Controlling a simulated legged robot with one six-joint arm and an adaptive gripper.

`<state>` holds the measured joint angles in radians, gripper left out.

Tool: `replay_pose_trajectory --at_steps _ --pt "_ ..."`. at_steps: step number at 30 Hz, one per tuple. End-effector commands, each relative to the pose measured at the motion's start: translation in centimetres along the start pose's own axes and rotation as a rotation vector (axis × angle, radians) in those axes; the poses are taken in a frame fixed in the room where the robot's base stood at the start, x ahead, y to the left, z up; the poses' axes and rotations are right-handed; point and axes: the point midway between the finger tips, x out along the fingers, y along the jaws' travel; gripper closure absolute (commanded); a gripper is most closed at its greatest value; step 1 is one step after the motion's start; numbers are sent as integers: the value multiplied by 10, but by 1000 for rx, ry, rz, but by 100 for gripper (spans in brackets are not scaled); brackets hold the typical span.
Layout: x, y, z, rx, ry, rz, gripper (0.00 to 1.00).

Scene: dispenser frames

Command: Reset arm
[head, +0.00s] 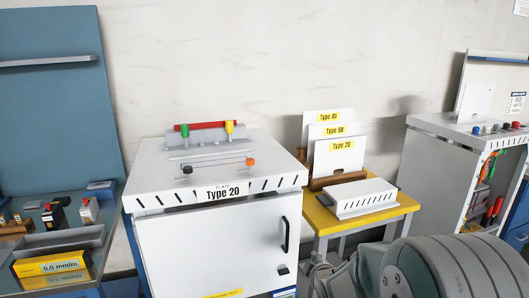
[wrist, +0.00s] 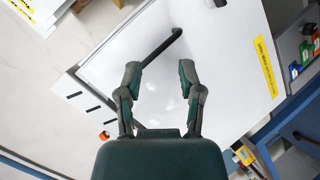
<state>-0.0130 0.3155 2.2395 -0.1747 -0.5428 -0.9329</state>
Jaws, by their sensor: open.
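My gripper (wrist: 160,82) is open and empty in the wrist view, its two grey-green fingers spread apart. Behind the fingers is the white door of a cabinet, with a black bar handle (wrist: 160,47) just beyond the fingertips. I cannot tell how far the fingers are from the door. In the head view, the white Type 20 cabinet (head: 215,245) stands in the middle, its door looking closed, with a black handle (head: 285,235). My arm shows at the lower right of the head view.
A yellow table (head: 325,225) right of the cabinet holds upright Type 40, 50 and 20 plates (head: 333,157) and a white slotted box (head: 359,197). A tool cabinet (head: 440,165) stands at right. A workbench with a grey tray (head: 62,242) is at left.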

Motion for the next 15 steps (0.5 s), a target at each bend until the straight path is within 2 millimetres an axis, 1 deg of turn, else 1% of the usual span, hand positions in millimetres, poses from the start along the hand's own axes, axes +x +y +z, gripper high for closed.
replay_pose_trajectory --at_steps 1,7,11,15 --pt "-15 10 -3 44 -21 -9 51" --pt "-73 27 -6 248 -132 -74 51" --pt "-115 31 -7 386 -207 -110 51" --pt "-162 30 -6 536 -288 -145 51"
